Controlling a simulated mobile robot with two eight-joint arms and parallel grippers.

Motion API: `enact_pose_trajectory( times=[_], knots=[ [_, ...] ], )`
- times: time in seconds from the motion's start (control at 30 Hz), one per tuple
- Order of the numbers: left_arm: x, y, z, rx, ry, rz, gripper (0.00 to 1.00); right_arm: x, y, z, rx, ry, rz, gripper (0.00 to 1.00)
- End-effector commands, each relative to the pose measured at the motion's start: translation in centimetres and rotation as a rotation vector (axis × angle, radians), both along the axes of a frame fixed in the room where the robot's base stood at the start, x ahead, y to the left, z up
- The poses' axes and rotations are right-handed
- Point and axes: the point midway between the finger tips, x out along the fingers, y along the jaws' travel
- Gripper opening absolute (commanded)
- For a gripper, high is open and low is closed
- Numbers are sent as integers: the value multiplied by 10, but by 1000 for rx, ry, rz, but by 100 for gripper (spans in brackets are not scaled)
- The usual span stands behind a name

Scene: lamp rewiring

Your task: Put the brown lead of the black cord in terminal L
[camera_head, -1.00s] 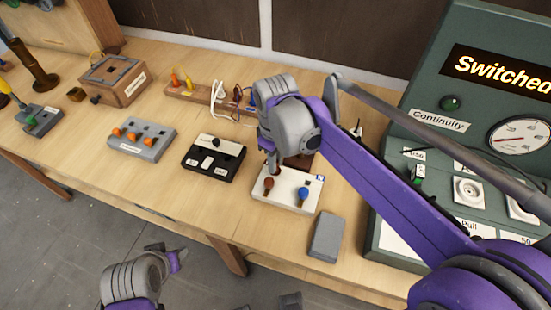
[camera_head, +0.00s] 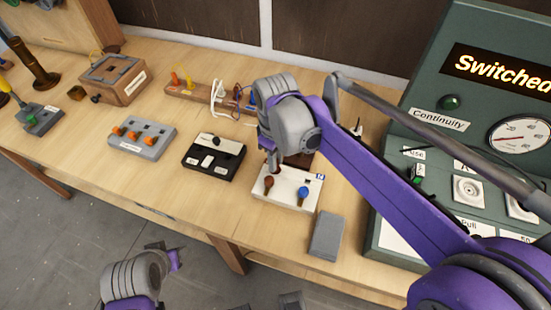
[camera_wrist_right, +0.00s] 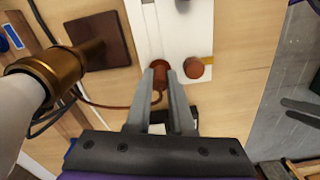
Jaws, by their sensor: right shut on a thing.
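The white terminal block (camera_head: 290,200) sits near the front edge of the bench, with a red-brown knob (camera_head: 268,182) and a blue knob (camera_head: 303,192). My right gripper (camera_head: 274,166) points down over its back left part. In the right wrist view the gripper (camera_wrist_right: 161,78) is shut on the red-brown end of the brown lead (camera_wrist_right: 160,69), at the block's edge beside the round brown knob (camera_wrist_right: 195,68). Whether the end sits in a hole is hidden by the fingers. The lead's thin wire curves away left. My left gripper (camera_head: 175,260) is low, off the bench; its jaws are unclear.
A brass lamp stem (camera_wrist_right: 33,80) and dark brown square plate (camera_wrist_right: 100,40) stand close beside the gripper. A black switch box (camera_head: 213,158), grey block (camera_head: 326,236) and green tester (camera_head: 440,185) surround the white block. Bench space in front is narrow.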

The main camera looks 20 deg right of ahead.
Motion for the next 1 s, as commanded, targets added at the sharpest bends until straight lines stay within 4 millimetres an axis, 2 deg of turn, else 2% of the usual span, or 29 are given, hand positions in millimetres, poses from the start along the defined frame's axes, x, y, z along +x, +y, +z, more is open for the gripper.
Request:
enact_pose_trajectory(
  times=[0.93, 0.97, 1.0],
  knots=[
    [-2, 0, -7, 0, 3, 0, 50, 0, 0, -11, 0, 0, 0, 0],
    [-2, 0, -7, 0, 3, 0, 50, 0, 0, -11, 0, 0, 0, 24],
    [-2, 0, -7, 0, 3, 0, 50, 0, 0, -11, 0, 0, 0, 31]
  ],
)
